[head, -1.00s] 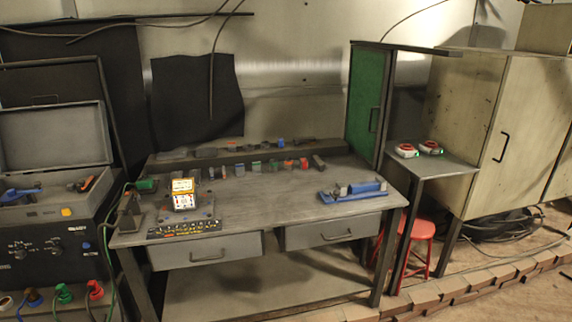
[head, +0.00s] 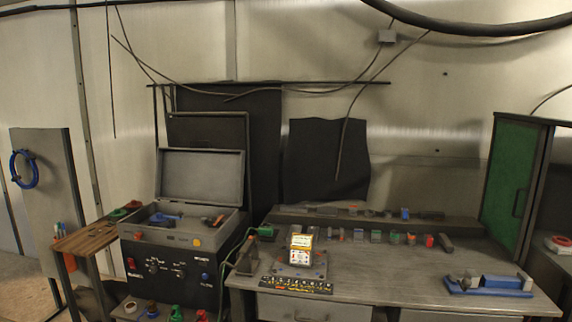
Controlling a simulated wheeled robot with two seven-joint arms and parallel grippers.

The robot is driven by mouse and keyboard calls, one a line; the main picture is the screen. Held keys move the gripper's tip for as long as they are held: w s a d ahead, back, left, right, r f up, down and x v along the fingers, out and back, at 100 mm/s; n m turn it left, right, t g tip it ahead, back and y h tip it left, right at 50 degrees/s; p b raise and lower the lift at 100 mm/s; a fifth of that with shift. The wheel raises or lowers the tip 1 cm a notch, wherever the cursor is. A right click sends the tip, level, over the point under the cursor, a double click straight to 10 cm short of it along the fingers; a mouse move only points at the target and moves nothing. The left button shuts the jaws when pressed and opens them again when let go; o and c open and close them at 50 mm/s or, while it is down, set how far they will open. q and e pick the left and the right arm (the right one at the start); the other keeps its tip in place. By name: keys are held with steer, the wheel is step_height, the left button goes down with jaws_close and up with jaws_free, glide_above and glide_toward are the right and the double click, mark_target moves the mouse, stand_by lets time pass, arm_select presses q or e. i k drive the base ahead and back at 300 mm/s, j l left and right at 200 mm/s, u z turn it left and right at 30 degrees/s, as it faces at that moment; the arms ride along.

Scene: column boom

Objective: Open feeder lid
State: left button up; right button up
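Neither of my grippers is in view. No thing here is clearly marked as the feeder. A dark machine (head: 160,268) with knobs and buttons stands left of the workbench. The grey case (head: 168,237) on top of it has its lid (head: 203,177) raised, and blue and orange-handled tools lie inside. A blue fixture (head: 489,285) with grey parts lies at the bench's right.
The workbench (head: 400,262) has a clear middle and a row of small parts at the back. A green-panelled cabinet door (head: 512,188) stands at right. A wooden side table (head: 86,238) and a panel with a blue ring (head: 24,169) are at left. Cables hang above.

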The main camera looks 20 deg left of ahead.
mark_target(209, 176)
steer(key=j, duration=0.75)
steer(key=k+j, duration=0.1)
steer(key=j, duration=0.7)
